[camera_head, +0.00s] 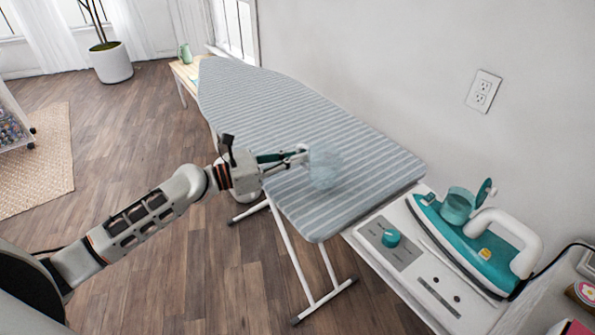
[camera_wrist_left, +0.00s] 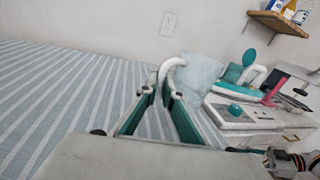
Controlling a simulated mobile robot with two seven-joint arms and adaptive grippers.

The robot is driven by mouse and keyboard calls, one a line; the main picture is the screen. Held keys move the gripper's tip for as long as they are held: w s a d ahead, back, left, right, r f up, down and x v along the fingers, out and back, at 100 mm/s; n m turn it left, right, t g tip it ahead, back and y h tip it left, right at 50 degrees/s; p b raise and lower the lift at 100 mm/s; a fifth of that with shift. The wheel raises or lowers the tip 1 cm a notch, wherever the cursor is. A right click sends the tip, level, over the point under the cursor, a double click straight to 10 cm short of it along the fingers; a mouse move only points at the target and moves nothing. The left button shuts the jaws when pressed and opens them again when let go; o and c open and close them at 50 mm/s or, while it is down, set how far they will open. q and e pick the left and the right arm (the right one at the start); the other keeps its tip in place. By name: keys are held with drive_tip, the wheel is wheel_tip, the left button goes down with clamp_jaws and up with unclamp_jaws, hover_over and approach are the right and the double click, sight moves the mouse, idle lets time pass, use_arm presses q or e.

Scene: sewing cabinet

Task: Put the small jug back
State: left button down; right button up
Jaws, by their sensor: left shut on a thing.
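The small jug (camera_head: 325,167) is clear and pale, with a white handle. My left gripper (camera_head: 301,154) is shut on the jug's handle and holds it over the near part of the striped ironing board (camera_head: 290,112). In the left wrist view the jug (camera_wrist_left: 200,72) shows just beyond the fingertips (camera_wrist_left: 160,88), its handle between them. I cannot tell how far above the cloth it is.
A teal steam iron (camera_head: 478,240) stands on a white base (camera_head: 423,270) with a teal knob (camera_head: 391,238), right of the board. A green pitcher (camera_head: 185,53) stands beyond the board's far end. A wall runs along the right. Most of the board is clear.

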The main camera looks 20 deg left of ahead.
use_arm(q)
wheel_tip(320, 180, down, 4)
drive_tip(key=shift+b, duration=0.4)
drive_tip(key=shift+f, duration=0.15)
drive_tip(key=shift+f, duration=0.15)
drive_tip(key=c, duration=2.2)
unclamp_jaws()
